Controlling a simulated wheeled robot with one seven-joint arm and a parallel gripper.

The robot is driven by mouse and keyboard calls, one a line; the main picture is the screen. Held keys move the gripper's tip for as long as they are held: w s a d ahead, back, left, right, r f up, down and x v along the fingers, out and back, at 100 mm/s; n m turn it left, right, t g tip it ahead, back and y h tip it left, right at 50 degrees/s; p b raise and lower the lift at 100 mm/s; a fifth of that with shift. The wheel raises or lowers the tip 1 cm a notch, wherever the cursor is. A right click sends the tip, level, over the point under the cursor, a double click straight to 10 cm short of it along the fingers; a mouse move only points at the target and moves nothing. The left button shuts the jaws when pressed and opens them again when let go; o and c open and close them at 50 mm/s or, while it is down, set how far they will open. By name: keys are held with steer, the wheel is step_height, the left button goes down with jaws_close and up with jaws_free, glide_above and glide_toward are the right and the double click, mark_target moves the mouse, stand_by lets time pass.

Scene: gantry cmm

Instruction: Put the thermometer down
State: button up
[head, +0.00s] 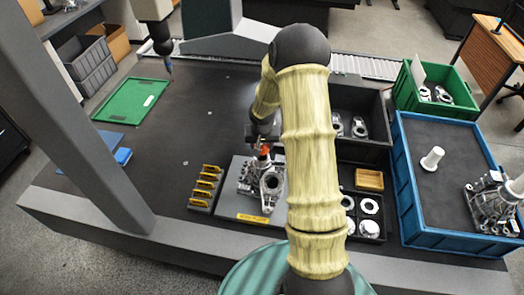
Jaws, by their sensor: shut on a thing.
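My gripper (261,141) is above a metal casting (269,184), near the middle of the dark table. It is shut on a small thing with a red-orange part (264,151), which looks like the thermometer. The thermometer's lower end is close to the casting's top; I cannot tell whether they touch. My arm and gripper hide part of it. The casting stands on a grey plate (236,206) with a yellow label at its front edge.
A rack of yellow pieces (205,187) stands left of the plate. Dark bins with metal parts (359,97), a blue crate (402,190) and a green crate (470,108) are at right. A green tray (115,103) lies at far left. Table between is mostly clear.

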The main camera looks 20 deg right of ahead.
mark_target(262, 147)
steer(key=shift+f, duration=1.75)
steer(key=shift+f, duration=0.1)
steer(key=o, duration=1)
steer(key=v, duration=1.2)
steer(key=shift+w, duration=0.15)
steer(key=shift+a, duration=0.1)
